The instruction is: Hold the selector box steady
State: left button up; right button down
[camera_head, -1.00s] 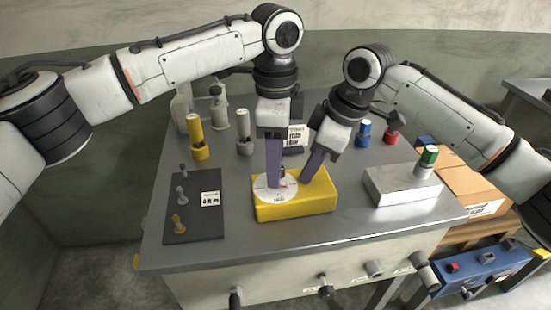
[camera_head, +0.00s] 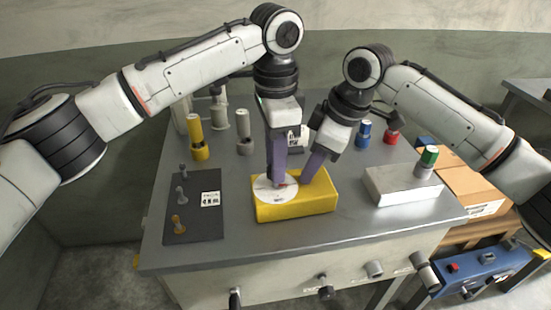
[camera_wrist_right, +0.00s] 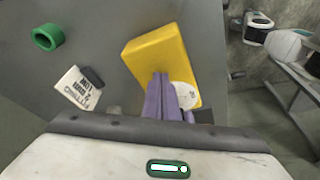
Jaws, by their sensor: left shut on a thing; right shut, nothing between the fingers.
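The yellow selector box (camera_head: 300,206) lies on the grey bench near its front middle. It also shows in the right wrist view (camera_wrist_right: 158,52). A white dial disc (camera_head: 268,190) is on the left part of its top. My left gripper (camera_head: 279,183) points down at the dial, shut on a small knob there that its fingers mostly hide; a bit of red shows beside the tips. My right gripper (camera_head: 307,178) is shut and empty, slanting down with its tips at the box's top, right of the dial. Exact contact is hard to tell.
A dark plate (camera_head: 193,225) with small pegs lies left of the box. A silver block (camera_head: 400,185) stands to the right. Yellow (camera_head: 197,140), grey, blue (camera_head: 363,134) and red (camera_head: 392,134) posts stand behind. Bare bench lies between the box and its neighbours.

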pick_arm(q)
jog(key=n, duration=0.4)
jog(key=shift+s+d+n, duration=0.1)
jog(key=shift+s+n, duration=0.1)
jog(key=shift+n, duration=0.1)
jog(key=n, duration=0.4)
dwell(0.5)
jog(key=o, duration=1.1)
jog(key=shift+c, duration=0.2)
jog(key=shift+w, duration=0.1)
notch_tip(320, 180, up, 12)
